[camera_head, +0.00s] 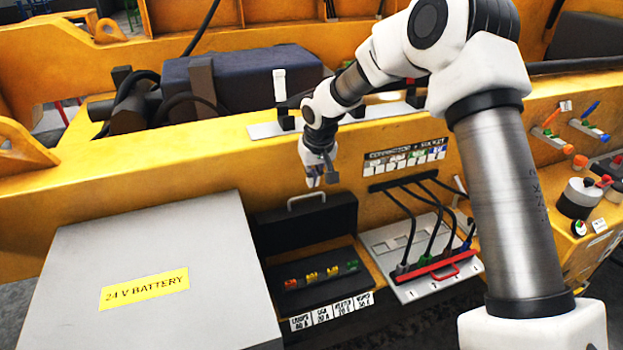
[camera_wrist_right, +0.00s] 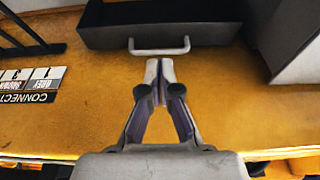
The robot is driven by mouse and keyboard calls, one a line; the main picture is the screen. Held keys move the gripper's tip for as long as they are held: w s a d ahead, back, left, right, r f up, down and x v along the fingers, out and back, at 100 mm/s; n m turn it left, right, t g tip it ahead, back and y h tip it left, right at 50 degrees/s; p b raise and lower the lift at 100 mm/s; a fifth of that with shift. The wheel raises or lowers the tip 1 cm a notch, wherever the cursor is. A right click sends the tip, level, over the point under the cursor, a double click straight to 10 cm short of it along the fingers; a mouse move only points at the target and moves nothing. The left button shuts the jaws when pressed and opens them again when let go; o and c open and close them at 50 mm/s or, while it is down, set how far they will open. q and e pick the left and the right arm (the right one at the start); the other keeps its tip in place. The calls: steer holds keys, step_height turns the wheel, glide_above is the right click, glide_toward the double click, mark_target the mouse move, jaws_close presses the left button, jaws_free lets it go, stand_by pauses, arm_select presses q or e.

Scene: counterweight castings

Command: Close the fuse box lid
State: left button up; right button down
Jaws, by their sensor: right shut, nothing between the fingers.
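The fuse box (camera_head: 322,283) is a black box with colored fuses in a row, set in the yellow machine. Its black lid (camera_head: 305,226) stands open at the back, with a light grey handle (camera_head: 306,200) on its upper edge. My right gripper (camera_head: 315,183) is shut and empty, just above and behind the lid handle. In the right wrist view the shut fingertips (camera_wrist_right: 158,66) point at the lid handle (camera_wrist_right: 158,52) with a small gap showing; I cannot tell if they touch. The lid (camera_wrist_right: 160,24) lies beyond the handle there. My left gripper is not in view.
A large grey 24 V battery box (camera_head: 160,240) stands left of the fuse box. On the right is a connector panel (camera_head: 380,240) with black cables and a red bar (camera_head: 438,266). A dark blue block (camera_head: 235,80) lies behind the yellow beam. Switches (camera_head: 585,198) sit far right.

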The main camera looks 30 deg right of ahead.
steer(key=b, duration=0.3)
glide_above(307, 210)
steer(key=f, duration=0.7)
steer(key=shift+s+a+f, duration=0.1)
steer(key=shift+s+a, duration=0.05)
steer(key=shift+s, duration=0.25)
steer(key=shift+f+b, duration=0.4)
steer(key=shift+b, duration=0.1)
steer(key=shift+s+f, duration=0.1)
steer(key=shift+s, duration=0.15)
steer(key=shift+w+f, duration=0.1)
steer(key=shift+w, duration=0.15)
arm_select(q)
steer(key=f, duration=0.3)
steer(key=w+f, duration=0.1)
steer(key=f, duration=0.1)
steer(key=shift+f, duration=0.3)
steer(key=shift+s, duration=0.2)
arm_select(e)
steer(key=shift+s, duration=0.15)
arm_select(q)
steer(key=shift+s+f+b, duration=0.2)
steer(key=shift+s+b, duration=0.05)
steer(key=shift+b, duration=0.15)
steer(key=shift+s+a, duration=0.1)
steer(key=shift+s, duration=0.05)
arm_select(e)
steer(key=shift+s, duration=0.2)
